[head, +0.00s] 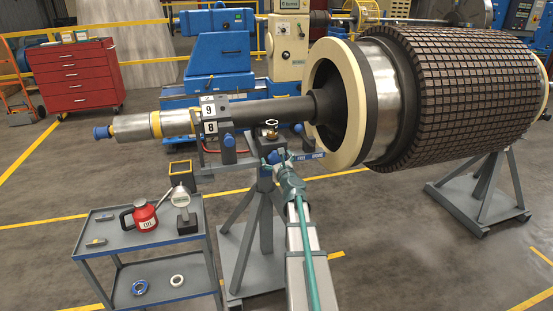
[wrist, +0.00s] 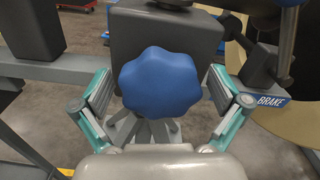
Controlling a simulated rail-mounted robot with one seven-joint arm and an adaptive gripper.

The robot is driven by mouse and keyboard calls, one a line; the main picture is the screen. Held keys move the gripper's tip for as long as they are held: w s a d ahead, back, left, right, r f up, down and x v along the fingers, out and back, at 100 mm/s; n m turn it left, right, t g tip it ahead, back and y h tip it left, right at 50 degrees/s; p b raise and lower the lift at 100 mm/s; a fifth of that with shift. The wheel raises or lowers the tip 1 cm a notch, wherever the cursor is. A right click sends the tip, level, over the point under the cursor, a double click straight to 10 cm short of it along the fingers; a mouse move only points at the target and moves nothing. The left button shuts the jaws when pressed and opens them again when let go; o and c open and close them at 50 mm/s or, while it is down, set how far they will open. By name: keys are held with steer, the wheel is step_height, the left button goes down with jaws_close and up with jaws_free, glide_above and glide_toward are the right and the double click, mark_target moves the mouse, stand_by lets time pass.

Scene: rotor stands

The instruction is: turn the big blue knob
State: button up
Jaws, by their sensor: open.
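The big blue knob (wrist: 160,80) has a lobed rim and faces my camera in the middle of the wrist view. It is mounted on a dark grey block (wrist: 185,35) on the rotor stand. My gripper (wrist: 160,90) is open, with one teal-and-grey finger on each side of the knob. Gaps show between the finger pads and the knob, and I see no contact.
A BRAKE label (wrist: 271,101) is right of the knob. The large rotor (head: 460,90) rests on stands, its shaft (head: 265,111) running left above my gripper. Another blue knob (head: 228,141) is to the left. A cart (head: 150,238) with a red oil can (head: 144,215) stands lower left.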

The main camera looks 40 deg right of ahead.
steer(key=shift+c, duration=0.2)
steer(key=c, duration=1.1)
steer(key=shift+c, duration=0.2)
steer(key=shift+f+n+b, duration=0.1)
steer(key=shift+n+b, duration=0.3)
steer(key=shift+b, duration=0.15)
steer(key=n+b, duration=0.2)
steer(key=b, duration=0.1)
steer(key=shift+a+f+n, duration=0.1)
steer(key=shift+f+n, duration=0.05)
steer(key=shift+n, duration=0.15)
steer(key=n+b, duration=0.5)
steer(key=n, duration=0.1)
steer(key=shift+b, duration=0.35)
steer(key=n+b, duration=0.4)
steer(key=shift+f+n, duration=0.1)
steer(key=shift+n, duration=0.3)
steer(key=shift+n+b, duration=1.55)
steer(key=shift+n, duration=0.25)
